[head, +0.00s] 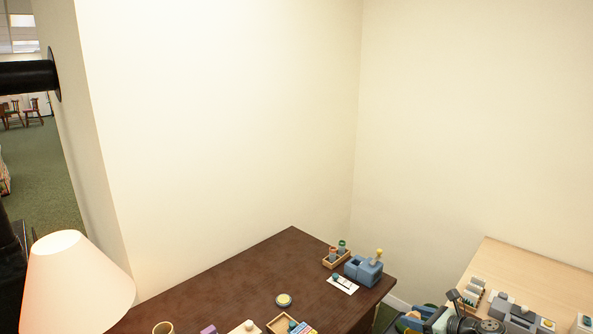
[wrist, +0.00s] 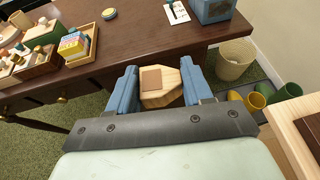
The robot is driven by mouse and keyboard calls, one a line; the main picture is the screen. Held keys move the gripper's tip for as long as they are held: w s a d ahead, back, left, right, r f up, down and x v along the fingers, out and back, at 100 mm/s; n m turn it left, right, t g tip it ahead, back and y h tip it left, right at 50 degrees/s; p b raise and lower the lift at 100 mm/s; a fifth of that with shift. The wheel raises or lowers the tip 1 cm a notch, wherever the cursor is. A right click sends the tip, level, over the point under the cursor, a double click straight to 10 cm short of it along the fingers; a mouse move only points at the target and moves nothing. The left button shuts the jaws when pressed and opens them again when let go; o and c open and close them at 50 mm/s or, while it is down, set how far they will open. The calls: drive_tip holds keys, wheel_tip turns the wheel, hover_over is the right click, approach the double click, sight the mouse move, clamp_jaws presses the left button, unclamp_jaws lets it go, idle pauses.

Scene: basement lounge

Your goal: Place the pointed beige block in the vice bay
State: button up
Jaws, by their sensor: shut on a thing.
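My gripper (wrist: 158,75) shows in the wrist view with its two blue fingers closed on a beige wooden block (wrist: 174,79), which has a brown square on its upper face. The block sits between the fingers, in the air in front of the dark desk's edge; its lower part is hidden. A blue vice-like fixture (head: 364,270) stands at the right end of the dark desk in the head view, with a beige knob on top. Part of it shows at the top of the wrist view (wrist: 212,10). In the head view my arm is at the bottom right, and the held block is not clear.
The dark desk (head: 235,270) also holds a small tray with bottles (head: 336,258), a white card (head: 343,284), a round tin (head: 284,300) and a lamp (head: 75,285). A light wooden table (head: 540,275) with grey items is at right. A basket (wrist: 236,60) stands on the floor.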

drive_tip(key=a+n+g+y, duration=0.1)
drive_tip(key=a+n, duration=0.1)
drive_tip(key=a, duration=0.7)
drive_tip(key=w+a+n+g+y, duration=0.1)
drive_tip(key=a+g, duration=0.1)
drive_tip(key=a, duration=0.7)
drive_tip(key=w+a+n+g+y, duration=0.1)
drive_tip(key=a+n+g+y, duration=0.1)
drive_tip(key=a, duration=0.8)
drive_tip(key=shift+n, duration=0.3)
drive_tip(key=w+a+n+g+y, duration=0.1)
drive_tip(key=w+a+n+g, duration=0.25)
drive_tip(key=a, duration=1.05)
drive_tip(key=n+g, duration=0.1)
drive_tip(key=g, duration=0.1)
hover_over(244, 314)
drive_tip(key=shift+f, duration=4.9)
drive_tip(key=shift+f, duration=0.1)
